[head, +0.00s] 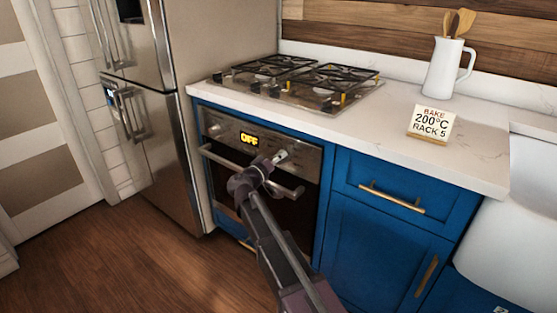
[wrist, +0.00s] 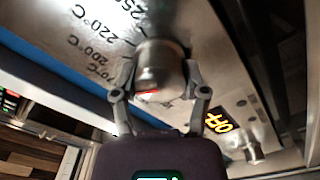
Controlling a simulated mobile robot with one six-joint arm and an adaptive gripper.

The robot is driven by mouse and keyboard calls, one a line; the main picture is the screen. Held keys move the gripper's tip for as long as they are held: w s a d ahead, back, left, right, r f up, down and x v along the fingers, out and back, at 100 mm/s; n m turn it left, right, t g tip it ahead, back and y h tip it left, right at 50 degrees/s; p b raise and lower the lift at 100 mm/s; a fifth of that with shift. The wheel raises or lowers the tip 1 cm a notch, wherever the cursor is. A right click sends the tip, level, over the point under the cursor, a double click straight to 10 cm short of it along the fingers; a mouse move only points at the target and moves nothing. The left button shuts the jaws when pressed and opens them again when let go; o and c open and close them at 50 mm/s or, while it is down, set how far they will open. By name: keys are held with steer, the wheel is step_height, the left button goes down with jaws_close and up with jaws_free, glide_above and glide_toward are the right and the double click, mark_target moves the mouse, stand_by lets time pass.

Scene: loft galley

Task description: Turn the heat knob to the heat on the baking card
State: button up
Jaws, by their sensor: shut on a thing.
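The heat knob (wrist: 160,62) is a round metal knob on the oven's steel control panel, between my fingers in the wrist view. It carries a red mark on its near side, away from the printed 200, 220 and 250 °C marks (wrist: 95,35). My gripper (wrist: 160,80) is shut on it, one finger on each side. In the head view my gripper (head: 270,163) is at the panel's right end, and the knob (head: 282,156) is partly hidden. The oven display (head: 249,139) reads OFF. The baking card (head: 431,124) on the counter reads BAKE 200°C RACK 5.
A second knob (head: 215,130) is left of the display. The oven handle (head: 230,165) runs below the panel, close to my gripper. A gas hob (head: 300,82) and a white jug (head: 446,68) with wooden utensils are on the counter. The wooden floor at left is clear.

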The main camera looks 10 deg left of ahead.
steer(key=shift+w+m, duration=0.1)
steer(key=shift+m, duration=1.5)
steer(key=o, duration=1.1)
steer(key=shift+o, duration=0.2)
steer(key=v, duration=1.2)
